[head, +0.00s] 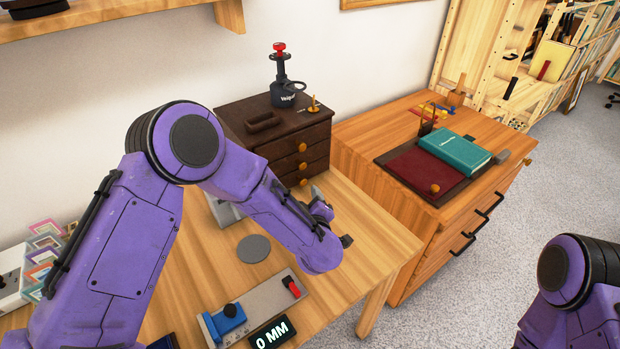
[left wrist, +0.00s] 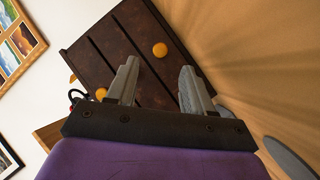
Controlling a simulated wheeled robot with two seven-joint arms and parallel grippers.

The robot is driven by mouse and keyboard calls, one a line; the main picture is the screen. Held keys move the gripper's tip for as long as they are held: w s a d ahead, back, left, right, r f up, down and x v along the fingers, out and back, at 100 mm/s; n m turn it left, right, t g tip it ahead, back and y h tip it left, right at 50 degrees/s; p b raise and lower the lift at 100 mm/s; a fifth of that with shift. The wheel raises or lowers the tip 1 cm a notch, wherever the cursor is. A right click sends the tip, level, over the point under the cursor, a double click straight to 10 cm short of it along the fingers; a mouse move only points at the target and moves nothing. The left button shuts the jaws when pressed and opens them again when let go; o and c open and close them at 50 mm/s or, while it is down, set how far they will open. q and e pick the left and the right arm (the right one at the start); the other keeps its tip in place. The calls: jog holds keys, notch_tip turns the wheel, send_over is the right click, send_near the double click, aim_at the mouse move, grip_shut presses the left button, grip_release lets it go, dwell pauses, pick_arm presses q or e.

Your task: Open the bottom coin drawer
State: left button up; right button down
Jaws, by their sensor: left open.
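The dark brown coin chest (head: 262,133) stands on the wooden table and has several stacked drawers with round orange-brown knobs. The bottom drawer's knob (head: 304,182) shows just above my left gripper (head: 322,207), which is partly hidden by my forearm. In the left wrist view the chest front (left wrist: 118,40) is tilted. The knob closest to the tabletop (left wrist: 159,49) lies just beyond the gap between the open, empty fingers of my left gripper (left wrist: 160,66). Another knob (left wrist: 100,94) is left of the left finger. The drawers look closed. My right gripper is out of view.
A grey disc (head: 254,249) and a gauge display (head: 272,335) lie on the table in front. A wooden cabinet (head: 375,130) with a teal book (head: 455,154) stands at right.

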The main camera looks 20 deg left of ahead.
aim_at(304, 183)
pick_arm(q)
jog(key=w+a, duration=0.2)
jog(key=w, duration=0.1)
jog(key=shift+w+a+f+p, duration=0.15)
jog(key=shift+a+p, duration=0.15)
jog(key=shift+a, duration=0.1)
jog(key=w, duration=0.1)
jog(key=w+f, duration=0.2)
jog(key=shift+w+a, duration=0.35)
jog(key=shift+w, duration=0.05)
jog(key=shift+s+r, duration=0.3)
jog(key=shift+f, duration=0.1)
grip_shut()
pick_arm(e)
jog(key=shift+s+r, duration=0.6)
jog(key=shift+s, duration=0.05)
